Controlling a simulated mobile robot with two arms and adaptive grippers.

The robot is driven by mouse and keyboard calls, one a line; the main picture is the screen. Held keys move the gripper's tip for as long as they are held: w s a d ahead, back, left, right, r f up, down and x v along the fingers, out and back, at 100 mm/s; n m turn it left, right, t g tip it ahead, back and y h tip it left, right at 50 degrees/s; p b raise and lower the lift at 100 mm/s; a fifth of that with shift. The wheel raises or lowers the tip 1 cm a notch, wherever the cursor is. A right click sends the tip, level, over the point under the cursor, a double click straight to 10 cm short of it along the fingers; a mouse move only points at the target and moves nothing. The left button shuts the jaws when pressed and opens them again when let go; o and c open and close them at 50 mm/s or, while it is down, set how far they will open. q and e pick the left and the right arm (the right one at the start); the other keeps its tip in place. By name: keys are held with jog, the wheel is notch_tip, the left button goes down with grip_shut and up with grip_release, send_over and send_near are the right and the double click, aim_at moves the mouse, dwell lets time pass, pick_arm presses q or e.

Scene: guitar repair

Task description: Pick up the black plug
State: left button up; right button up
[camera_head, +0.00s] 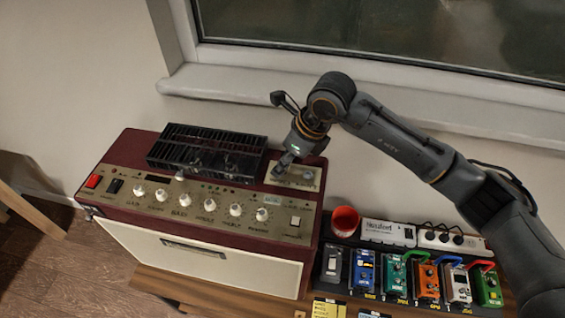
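Several small black plugs (444,237) sit in a white power strip (473,243) at the right, behind the row of pedals. I cannot tell which one is the black plug of the task. My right arm comes in from the right and bends down over the right end of the amplifier (240,238). My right gripper (284,165) points down at a light panel (303,176) on the amplifier's top, far to the left of the power strip. Its fingers are small and dark, so their opening is unclear, and whether anything is between them is unclear. My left gripper is out of view.
A black slotted box (207,150) stands on the amplifier. A red cup (345,221) and a white box (388,233) stand left of the power strip. Several coloured pedals (395,277) line the front. A window sill (400,110) runs behind.

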grip_shut()
jog(key=shift+r, duration=0.1)
